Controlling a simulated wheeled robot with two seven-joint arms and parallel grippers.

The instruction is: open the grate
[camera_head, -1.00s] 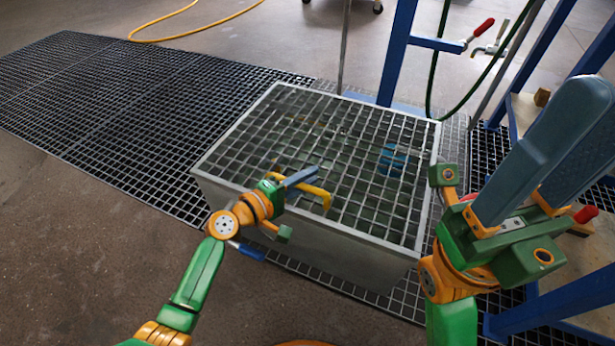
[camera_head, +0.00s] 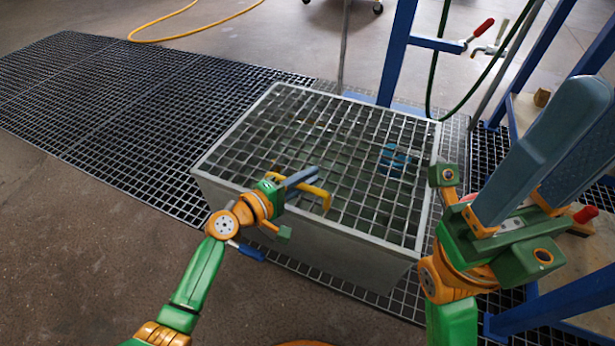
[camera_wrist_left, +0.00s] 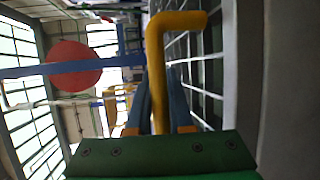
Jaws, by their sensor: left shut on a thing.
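The grate (camera_head: 345,150) is a metal grid lying flat on top of a pale grey box (camera_head: 300,247) in the middle of the head view. A yellow bar handle (camera_head: 322,196) sticks up near the grate's front edge. My left gripper (camera_head: 308,181) reaches in from the left and is shut on the yellow handle. In the left wrist view the handle (camera_wrist_left: 158,70) runs up between the two dark fingers and bends right at its top.
A dark floor grating (camera_head: 120,100) runs along the left and around the box. A blue frame (camera_head: 398,55) with a green hose (camera_head: 478,85) and a red-handled valve (camera_head: 484,29) stands behind and right. A yellow hose (camera_head: 165,37) lies on the open floor behind.

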